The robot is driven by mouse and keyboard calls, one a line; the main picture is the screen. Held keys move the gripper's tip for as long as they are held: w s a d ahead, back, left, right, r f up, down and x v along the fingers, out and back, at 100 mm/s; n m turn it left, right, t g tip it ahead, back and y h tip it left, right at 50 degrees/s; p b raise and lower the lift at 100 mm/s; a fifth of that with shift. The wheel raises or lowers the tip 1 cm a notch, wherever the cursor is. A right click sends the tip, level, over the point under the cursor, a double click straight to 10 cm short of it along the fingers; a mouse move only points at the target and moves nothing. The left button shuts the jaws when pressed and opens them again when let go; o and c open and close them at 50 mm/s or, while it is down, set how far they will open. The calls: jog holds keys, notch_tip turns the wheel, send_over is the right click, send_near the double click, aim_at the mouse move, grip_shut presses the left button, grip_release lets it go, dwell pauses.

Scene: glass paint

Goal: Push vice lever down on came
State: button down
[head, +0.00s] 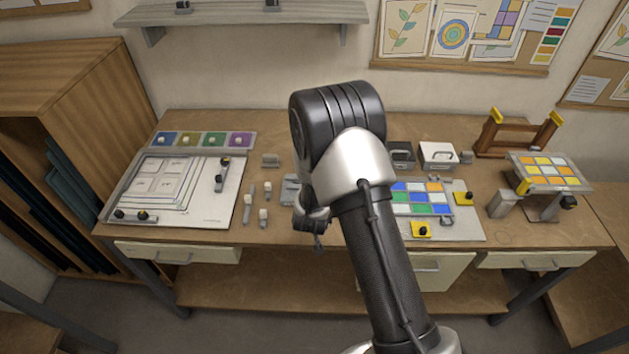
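My arm stands across the middle of the head view and bends down toward the workbench (265,125). My gripper (316,238) is a small dark shape near the bench's front edge, seen mostly from behind. Its fingers are too small and covered to tell open from shut. A grey metal piece (289,190) on the bench just left of my arm may be the vice, partly hidden by the arm. I cannot make out its lever or a came in it.
Several pale-handled tools (263,215) lie left of my gripper. Further left is a white board (215,210) with a pane drawing. Right of my arm is a coloured glass panel (421,198) with yellow-based clamps (422,230). A wooden rack (518,135) and raised panel (548,172) stand at the right.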

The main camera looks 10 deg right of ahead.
jog(key=shift+s+f, duration=0.45)
jog(key=shift+f, duration=0.1)
dwell(0.4)
